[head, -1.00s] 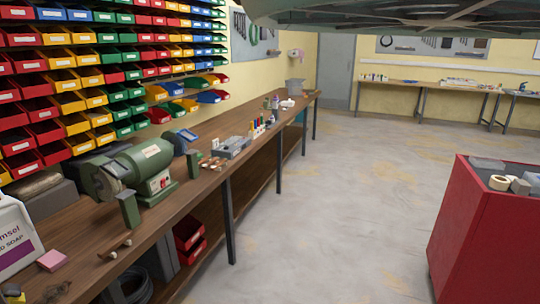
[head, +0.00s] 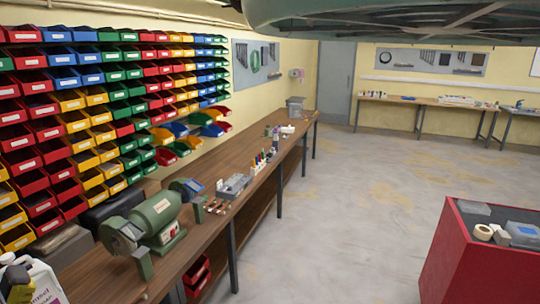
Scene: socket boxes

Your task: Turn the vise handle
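I cannot make out a vise handle in the head view. A small blue-grey item (head: 519,103) stands on the far right bench; it is too small to tell whether it is a vise. A green bench grinder (head: 150,228) sits on the near end of the left wooden workbench (head: 206,181). My gripper is not in view.
Rows of coloured bins (head: 90,120) cover the left wall. A red cabinet (head: 480,265) with tape rolls on top stands at the lower right. A large green structure (head: 400,18) hangs across the top. The grey floor (head: 340,210) between is clear.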

